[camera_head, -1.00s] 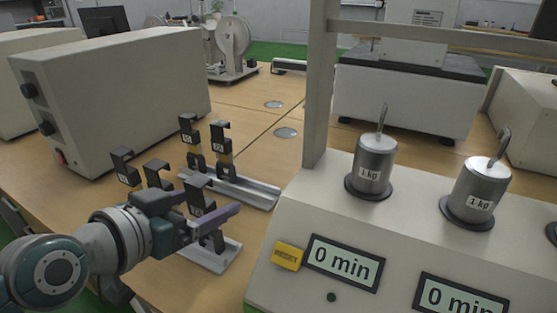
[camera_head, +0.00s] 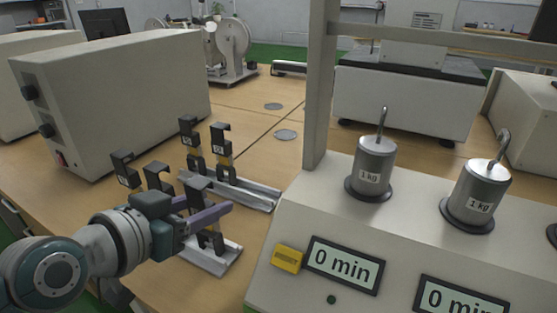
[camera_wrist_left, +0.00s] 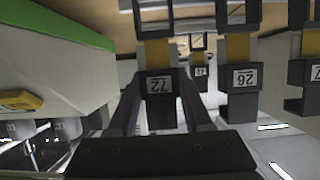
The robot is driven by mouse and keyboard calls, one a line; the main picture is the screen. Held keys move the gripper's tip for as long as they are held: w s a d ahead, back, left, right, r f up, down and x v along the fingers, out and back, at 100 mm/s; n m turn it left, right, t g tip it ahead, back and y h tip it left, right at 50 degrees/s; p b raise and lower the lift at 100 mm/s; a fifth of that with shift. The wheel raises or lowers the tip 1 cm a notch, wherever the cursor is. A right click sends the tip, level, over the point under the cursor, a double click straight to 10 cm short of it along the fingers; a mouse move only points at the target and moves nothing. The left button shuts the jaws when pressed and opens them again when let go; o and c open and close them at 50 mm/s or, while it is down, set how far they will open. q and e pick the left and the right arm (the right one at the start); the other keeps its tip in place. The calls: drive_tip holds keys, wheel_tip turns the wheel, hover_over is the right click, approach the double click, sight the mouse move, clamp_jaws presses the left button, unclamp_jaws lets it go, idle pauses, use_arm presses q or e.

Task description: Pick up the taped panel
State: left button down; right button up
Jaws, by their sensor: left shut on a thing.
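The taped panel (camera_head: 197,187) is a dark hooked piece with yellow tape below it, upright at the front metal rail (camera_head: 226,262). My left gripper (camera_head: 216,213) is shut on it, with its purple fingers on either side. In the left wrist view, the held panel (camera_wrist_left: 159,86) carries a label reading 72 and sits between the two fingers. Part of it is hidden by the fingers in the head view. Whether the lower dark part still touches the rail is hard to tell. My right gripper is not in view.
Similar taped panels (camera_head: 222,140) stand close behind on a second rail (camera_head: 255,192), and others (camera_head: 124,169) stand to the left. A beige instrument box (camera_head: 120,100) is at the back left. A test stand (camera_head: 285,220) with 1 kg weights (camera_head: 374,166) is close on the right.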

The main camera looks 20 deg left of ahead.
use_arm(q)
drive_tip(key=shift+r, duration=0.1)
wheel_tip(320, 180, up, 10)
drive_tip(key=p, duration=0.5)
wheel_tip(320, 180, up, 10)
drive_tip(key=p, duration=0.3)
idle(0.7)
